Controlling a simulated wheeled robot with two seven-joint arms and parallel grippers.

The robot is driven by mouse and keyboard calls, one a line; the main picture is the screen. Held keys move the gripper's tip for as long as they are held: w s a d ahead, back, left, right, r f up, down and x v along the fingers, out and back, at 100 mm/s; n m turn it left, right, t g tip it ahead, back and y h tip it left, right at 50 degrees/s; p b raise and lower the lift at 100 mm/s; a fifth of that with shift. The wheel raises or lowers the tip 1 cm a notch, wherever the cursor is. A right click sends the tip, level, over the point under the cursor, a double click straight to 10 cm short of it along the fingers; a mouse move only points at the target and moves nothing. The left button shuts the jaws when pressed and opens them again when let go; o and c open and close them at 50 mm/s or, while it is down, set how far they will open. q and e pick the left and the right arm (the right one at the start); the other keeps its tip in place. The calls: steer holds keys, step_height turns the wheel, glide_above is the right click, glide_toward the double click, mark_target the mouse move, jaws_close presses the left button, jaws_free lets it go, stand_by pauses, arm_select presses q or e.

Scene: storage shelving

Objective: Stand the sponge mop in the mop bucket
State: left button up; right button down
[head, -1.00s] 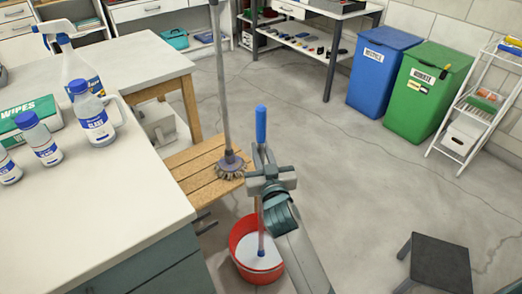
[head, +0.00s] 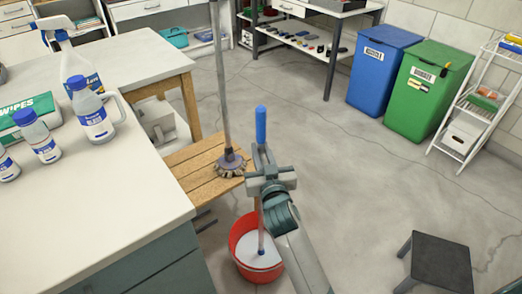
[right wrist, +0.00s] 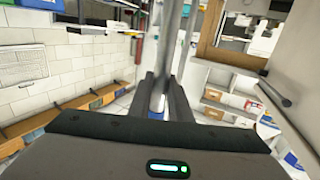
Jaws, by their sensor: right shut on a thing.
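The sponge mop (head: 260,128) has a blue grip and a thin pinkish pole, and stands almost upright in the head view. My right gripper (head: 268,180) is shut on its pole below the blue grip. In the right wrist view the pole (right wrist: 159,103) runs between the two fingers. The red mop bucket (head: 238,244) stands on the floor below the gripper. The pole's lower end is inside the bucket rim, at a pale surface; I cannot tell whether that is the sponge head or the bucket's contents. My left gripper is not in view.
A grey-poled brush mop (head: 229,160) stands on a slatted wooden bench (head: 198,172) left of the bucket. A white counter (head: 110,190) with bottles is at the left. A dark stool (head: 440,262) is at the right. Blue and green bins stand at the back; the floor between is clear.

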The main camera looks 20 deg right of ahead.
stand_by(0.4)
steer(key=c, duration=1.6)
jaws_free()
steer(key=shift+o, duration=0.2)
steer(key=shift+f, duration=0.1)
